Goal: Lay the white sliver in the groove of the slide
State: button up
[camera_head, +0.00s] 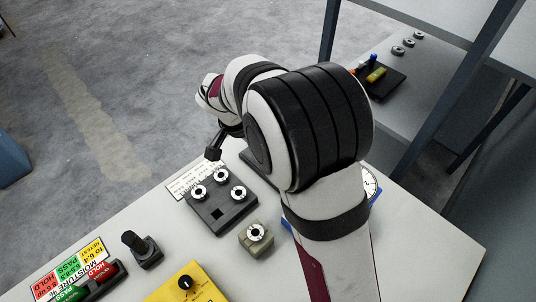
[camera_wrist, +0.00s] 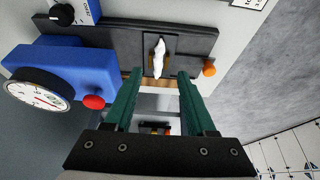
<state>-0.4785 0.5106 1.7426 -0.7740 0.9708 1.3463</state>
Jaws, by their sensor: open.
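In the wrist view, a white sliver (camera_wrist: 159,56) lies on a dark slide (camera_wrist: 110,40), over a small paler-edged recess near its right part. I cannot tell how deep it sits there. My gripper (camera_wrist: 160,77) has two green fingers spread apart. The sliver's near end shows in the gap between the fingertips, and neither finger visibly touches it. In the head view my arm hides most of the slide and the sliver.
A blue gauge (camera_wrist: 70,72) with a dial and red button stands beside the slide. An orange knob (camera_wrist: 209,70) is at its right end. In the head view, a dark block (camera_head: 222,212) with white rings, a beige block (camera_head: 257,239) and a yellow box (camera_head: 182,288) stand on the table.

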jog(key=s+d+r+n+g+y, duration=0.1)
jog(key=s+d+r, duration=0.35)
jog(key=s, duration=0.25)
jog(key=s+d+r+g+y, duration=0.1)
jog(key=s+d+r, duration=0.2)
jog(key=s+d, duration=0.3)
jog(key=s+a+n+g+y, duration=0.1)
jog(key=s+n+y, duration=0.1)
jog(key=s, duration=1.4)
jog(key=shift+s+f+y, duration=0.15)
jog(key=shift+s+y, duration=0.15)
jog(key=shift+y, duration=0.2)
